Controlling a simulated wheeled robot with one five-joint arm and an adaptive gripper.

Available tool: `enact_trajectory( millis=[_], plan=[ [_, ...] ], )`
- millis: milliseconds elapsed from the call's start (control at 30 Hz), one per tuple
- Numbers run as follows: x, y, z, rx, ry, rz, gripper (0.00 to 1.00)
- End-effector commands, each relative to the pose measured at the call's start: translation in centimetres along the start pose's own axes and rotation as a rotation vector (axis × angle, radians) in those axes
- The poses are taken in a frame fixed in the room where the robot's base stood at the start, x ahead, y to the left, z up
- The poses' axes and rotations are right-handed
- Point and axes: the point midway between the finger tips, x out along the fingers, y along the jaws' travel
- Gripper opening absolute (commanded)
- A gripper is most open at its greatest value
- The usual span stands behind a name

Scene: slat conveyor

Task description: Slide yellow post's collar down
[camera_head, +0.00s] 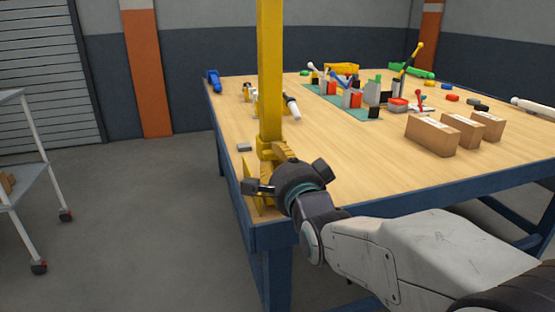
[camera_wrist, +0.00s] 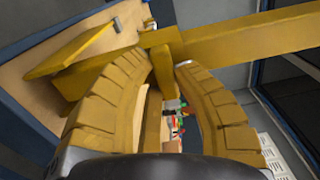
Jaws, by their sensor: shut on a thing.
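The yellow post (camera_head: 270,70) stands upright at the near left corner of the workbench in the head view. In the wrist view the post (camera_wrist: 250,35) runs in from the right edge. A yellow collar (camera_head: 269,147) sits around the lower part of the post. In the wrist view a yellow block of the collar (camera_wrist: 158,60) lies between the fingertips. My gripper (camera_head: 268,162) is at the collar, and its yellow segmented fingers (camera_wrist: 162,62) are shut on it. The fingers and wrist hide part of the post's foot in the head view.
The wooden workbench (camera_head: 350,185) has a blue edge. Brown boxes (camera_head: 432,136) stand at its right, and a green mat (camera_head: 330,97) with small parts lies farther back. A small grey block (camera_head: 244,147) lies left of the post. A shelf cart (camera_head: 25,170) stands at the left.

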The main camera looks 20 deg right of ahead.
Motion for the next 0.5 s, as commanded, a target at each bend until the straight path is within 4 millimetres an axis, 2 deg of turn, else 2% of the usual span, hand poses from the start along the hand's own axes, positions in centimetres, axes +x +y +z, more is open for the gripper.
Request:
enact_trajectory(
  millis=[167,500],
  plan=[
    [0.0,1.2,0.0,0.0,0.0,0.0,0.0],
    [0.0,5.1,0.0,0.0,0.0,0.001,0.0]
  ],
)
